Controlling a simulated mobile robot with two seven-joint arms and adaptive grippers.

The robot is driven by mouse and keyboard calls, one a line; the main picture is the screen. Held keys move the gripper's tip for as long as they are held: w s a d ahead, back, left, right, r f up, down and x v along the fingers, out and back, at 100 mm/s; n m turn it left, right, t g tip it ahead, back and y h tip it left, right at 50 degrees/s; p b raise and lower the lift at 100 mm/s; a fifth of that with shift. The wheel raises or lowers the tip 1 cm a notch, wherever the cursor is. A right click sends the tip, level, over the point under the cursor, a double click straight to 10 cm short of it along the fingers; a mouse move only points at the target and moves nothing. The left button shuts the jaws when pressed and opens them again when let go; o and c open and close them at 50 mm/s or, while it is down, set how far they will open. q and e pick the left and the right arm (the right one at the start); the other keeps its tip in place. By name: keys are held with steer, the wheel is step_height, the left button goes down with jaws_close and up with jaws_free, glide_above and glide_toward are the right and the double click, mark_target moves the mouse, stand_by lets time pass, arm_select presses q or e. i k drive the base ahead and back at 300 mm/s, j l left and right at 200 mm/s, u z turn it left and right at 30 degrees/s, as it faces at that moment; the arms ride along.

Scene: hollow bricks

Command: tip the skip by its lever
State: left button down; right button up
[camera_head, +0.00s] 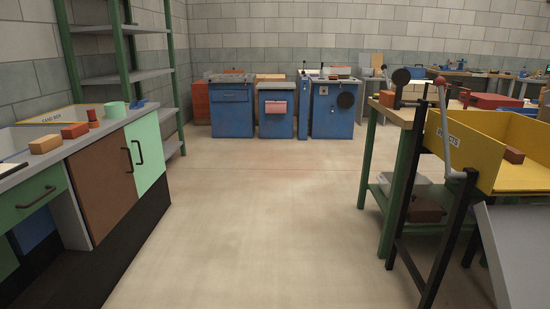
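The yellow skip (484,150) stands at the right on a black frame (433,262). It looks upright, and a reddish-brown brick (513,155) lies inside it. Its lever (447,136) is a grey rod on the skip's near left side. The rod points up, with a red knob (440,81) at the top and a bend to a pivot at the bottom. The lever hides part of the label on the skip's end wall. Neither of my grippers is in view.
A grey sloped panel (520,258) sits below the skip. A green-legged bench (391,185) stands behind it. A counter with cabinets (102,185) runs along the left. Blue cabinets (232,108) line the back. The middle floor (260,230) is clear.

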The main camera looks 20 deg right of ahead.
mark_target(478, 140)
steer(key=i+l, duration=0.1)
steer(key=i, duration=0.7)
steer(key=i+l, duration=0.1)
steer(key=i, duration=0.75)
steer(key=i+j+z, duration=0.1)
steer(key=i+z, duration=0.35)
steer(key=i+j+z, duration=0.25)
steer(key=i+z, duration=0.15)
steer(key=i, duration=0.1)
